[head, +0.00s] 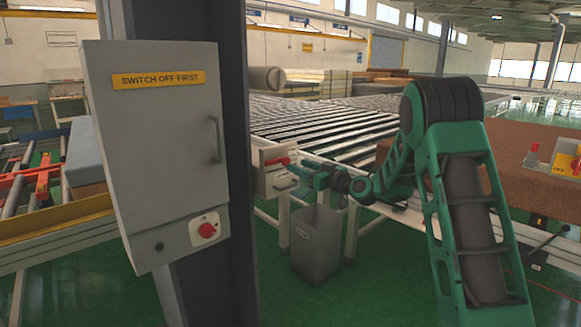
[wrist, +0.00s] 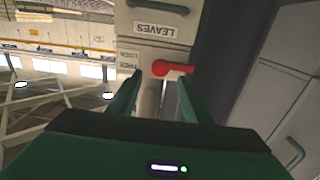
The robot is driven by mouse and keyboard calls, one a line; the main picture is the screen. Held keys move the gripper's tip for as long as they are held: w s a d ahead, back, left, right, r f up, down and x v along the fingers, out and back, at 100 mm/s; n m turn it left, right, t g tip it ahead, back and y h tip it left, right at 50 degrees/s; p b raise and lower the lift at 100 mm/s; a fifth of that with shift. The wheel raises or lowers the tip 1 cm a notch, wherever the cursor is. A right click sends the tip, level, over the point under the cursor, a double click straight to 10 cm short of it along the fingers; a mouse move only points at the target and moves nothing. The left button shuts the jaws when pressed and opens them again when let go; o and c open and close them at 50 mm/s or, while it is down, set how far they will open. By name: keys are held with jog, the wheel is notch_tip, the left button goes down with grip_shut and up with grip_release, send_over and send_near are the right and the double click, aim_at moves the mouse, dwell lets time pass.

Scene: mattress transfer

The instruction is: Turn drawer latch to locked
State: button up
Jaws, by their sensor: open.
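The drawer latch (wrist: 174,68) is a red lever with a round end. In the wrist view it lies crosswise just beyond my fingertips, its narrow arm pointing right. A small label (wrist: 128,58) beside it reads FREE and LOCK, upside down. The drawer front (wrist: 153,28) carries a LEAVES label, also upside down. My gripper (wrist: 160,77) is open, a finger on each side of the latch's middle; I cannot tell whether they touch it. In the head view the latch (head: 277,162) is on a pale drawer unit, with my gripper (head: 294,172) close at its right.
A grey cabinet (head: 155,150) marked SWITCH OFF FIRST, with a red rotary switch (head: 207,230), stands left on a dark column. A grey bin (head: 315,250) stands below my gripper. A roller conveyor (head: 335,125) stretches behind, and a brown mattress (head: 520,165) lies right.

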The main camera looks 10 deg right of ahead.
aim_at(288, 161)
jog(key=shift+x, duration=2.6)
jog(key=shift+c, duration=0.7)
